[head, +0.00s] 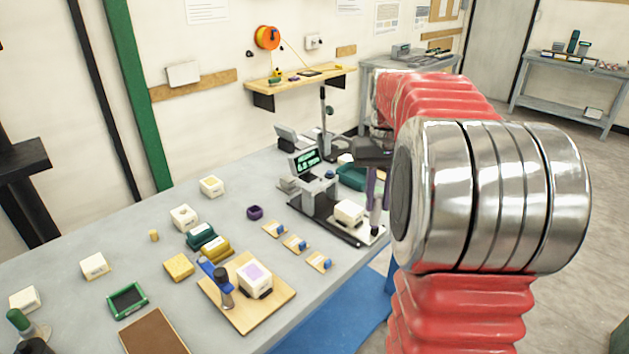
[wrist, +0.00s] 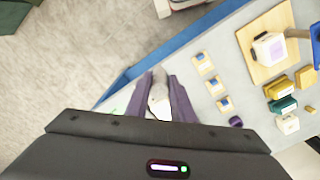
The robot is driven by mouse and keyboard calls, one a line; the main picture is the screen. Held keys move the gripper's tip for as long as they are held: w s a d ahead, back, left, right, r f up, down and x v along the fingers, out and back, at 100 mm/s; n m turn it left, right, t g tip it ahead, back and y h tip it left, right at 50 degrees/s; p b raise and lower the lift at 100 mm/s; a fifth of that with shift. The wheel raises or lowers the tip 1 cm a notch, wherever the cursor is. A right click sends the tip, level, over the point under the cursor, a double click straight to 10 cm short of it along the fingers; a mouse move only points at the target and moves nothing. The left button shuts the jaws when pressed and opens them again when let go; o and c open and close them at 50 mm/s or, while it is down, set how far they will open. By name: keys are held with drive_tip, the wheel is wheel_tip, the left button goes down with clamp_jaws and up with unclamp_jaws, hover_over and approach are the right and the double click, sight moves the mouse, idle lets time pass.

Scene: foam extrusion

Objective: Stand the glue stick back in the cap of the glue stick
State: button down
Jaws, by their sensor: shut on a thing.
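My gripper (head: 376,222) hangs at the right side of the bench, by the small test machine, its purple fingers pointing down. In the wrist view my gripper (wrist: 160,80) has a pale, whitish piece between its fingers. This piece looks like the glue stick (wrist: 158,100), mostly hidden by the fingers. A small dark purple open-topped cup (head: 255,212), which may be the cap of the glue stick, stands on the bench to the left of my gripper. It also shows in the wrist view (wrist: 236,122), right of the fingers.
The test machine (head: 318,190) and a white foam block (head: 350,212) stand close left of my gripper. Several small tagged cards (head: 296,244) lie between it and a wooden board (head: 225,293) with a foam block. Bare grey bench surrounds the purple cup.

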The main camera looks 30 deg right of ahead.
drive_tip(key=w+a+f+n, duration=0.1)
drive_tip(key=w+a, duration=0.5)
drive_tip(key=a, duration=0.3)
drive_tip(key=w+a+f+n, duration=0.1)
drive_tip(key=w+a+n, duration=0.1)
drive_tip(key=w+a, duration=0.4)
drive_tip(key=w+a+f+n, duration=0.1)
drive_tip(key=w+a, duration=0.6)
drive_tip(key=a, duration=0.7)
drive_tip(key=shift+f+n, duration=0.15)
drive_tip(key=shift+n, duration=0.45)
